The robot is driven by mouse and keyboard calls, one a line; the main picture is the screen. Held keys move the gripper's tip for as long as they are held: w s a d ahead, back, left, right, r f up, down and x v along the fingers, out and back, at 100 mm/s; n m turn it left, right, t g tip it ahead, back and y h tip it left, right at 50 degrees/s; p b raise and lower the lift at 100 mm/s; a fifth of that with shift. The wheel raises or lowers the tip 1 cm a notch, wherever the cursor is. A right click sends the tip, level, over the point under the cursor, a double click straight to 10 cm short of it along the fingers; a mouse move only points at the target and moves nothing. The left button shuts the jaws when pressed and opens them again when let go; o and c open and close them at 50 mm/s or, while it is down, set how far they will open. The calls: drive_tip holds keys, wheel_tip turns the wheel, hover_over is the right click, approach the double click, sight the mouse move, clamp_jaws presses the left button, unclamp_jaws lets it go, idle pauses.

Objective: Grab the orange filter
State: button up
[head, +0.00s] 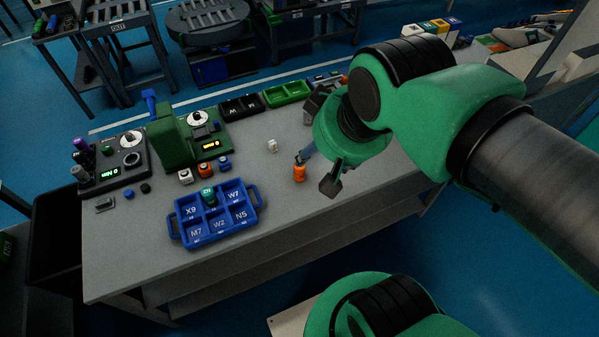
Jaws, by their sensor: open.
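A small orange filter (299,173), a short cylinder with a narrower top, stands upright on the grey worktable (330,225) right of the blue tray. My gripper (318,168) reaches down from the right, close beside the filter. Its jaws are open. One grey-blue finger shows just above and behind the filter, and a dark finger shows to its right. Whether the filter stands between the fingers or any finger touches it, I cannot tell from this view. The filter's top is close to the grey-blue finger.
A blue compartment tray (173,228) holds a green-topped piece (208,194). Black (241,107) and green (287,93) bins line the back. The front right tabletop is clear.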

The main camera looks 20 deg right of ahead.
drive_tip(key=w+d+f+n+g+h+b, duration=0.1)
drive_tip(key=w+d+f+n+h, duration=0.2)
drive_tip(key=f, duration=0.4)
drive_tip(key=w+f+n+g+h, duration=0.2)
drive_tip(key=w+f+n, duration=0.2)
drive_tip(key=f, duration=0.2)
drive_tip(key=w+d+f+n+g+h+b, duration=0.1)
drive_tip(key=w+d+f+n+h, duration=0.2)
drive_tip(key=f, duration=0.4)
drive_tip(key=w+a+f+n+t+h, duration=0.1)
drive_tip(key=w+a+f+n+t, duration=0.2)
drive_tip(key=f+n, duration=0.4)
drive_tip(key=w+a+f+n+t+h+b, duration=0.1)
drive_tip(key=w+a+f+n+t, duration=0.3)
drive_tip(key=f, duration=0.8)
drive_tip(key=w+a+n, duration=0.2)
drive_tip(key=a+n, duration=0.1)
drive_tip(key=n, duration=0.1)
drive_tip(key=shift+w+f+n+h+b, duration=0.25)
drive_tip(key=shift+f+n+h+b, duration=0.05)
drive_tip(key=shift+f, duration=0.05)
drive_tip(key=b, duration=0.1)
approach(295, 172)
drive_tip(key=x, duration=0.3)
drive_tip(key=shift+f, duration=0.1)
drive_tip(key=shift+b+x, duration=0.3)
drive_tip(key=shift+x, duration=0.6)
drive_tip(key=shift+d, duration=0.15)
